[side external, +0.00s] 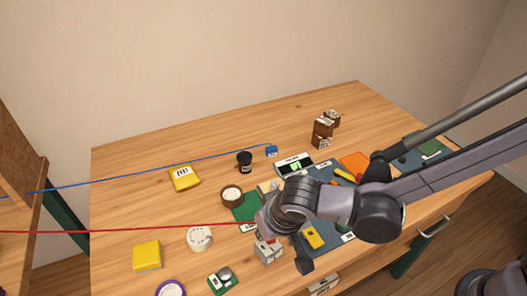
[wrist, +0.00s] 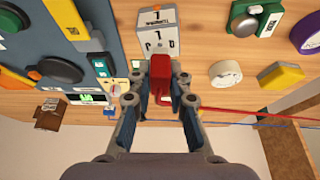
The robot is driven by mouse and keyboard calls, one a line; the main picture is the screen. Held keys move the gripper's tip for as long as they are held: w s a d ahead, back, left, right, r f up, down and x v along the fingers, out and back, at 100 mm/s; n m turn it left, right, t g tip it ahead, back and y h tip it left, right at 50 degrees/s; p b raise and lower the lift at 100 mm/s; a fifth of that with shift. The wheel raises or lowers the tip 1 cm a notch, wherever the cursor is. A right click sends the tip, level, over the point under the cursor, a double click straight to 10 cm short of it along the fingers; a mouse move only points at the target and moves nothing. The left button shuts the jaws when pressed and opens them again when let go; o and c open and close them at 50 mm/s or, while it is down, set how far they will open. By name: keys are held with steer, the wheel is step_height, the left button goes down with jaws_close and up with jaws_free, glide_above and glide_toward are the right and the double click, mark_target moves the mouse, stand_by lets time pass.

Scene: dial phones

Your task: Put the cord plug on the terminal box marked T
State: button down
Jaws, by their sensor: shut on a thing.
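My gripper (wrist: 161,84) is shut on a red plug (wrist: 160,68), which has a red cord (wrist: 225,111) running off to the right. A pale terminal box (wrist: 184,45) with black lettering lies just beyond the plug in the wrist view. It also shows below my wrist in the side view (side external: 268,252). I cannot surely read a T on it. Whether the plug touches it I cannot tell.
A blue plug (side external: 271,151) with a blue cord lies farther back.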

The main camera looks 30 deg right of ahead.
steer(key=shift+f, duration=0.9)
steer(key=shift+f, duration=0.15)
steer(key=c, duration=1.3)
jaws_free()
steer(key=shift+o, duration=0.2)
steer(key=v, duration=1.2)
steer(key=d+r+t, duration=0.2)
steer(key=d, duration=2.8)
steer(key=shift+t, duration=0.3)
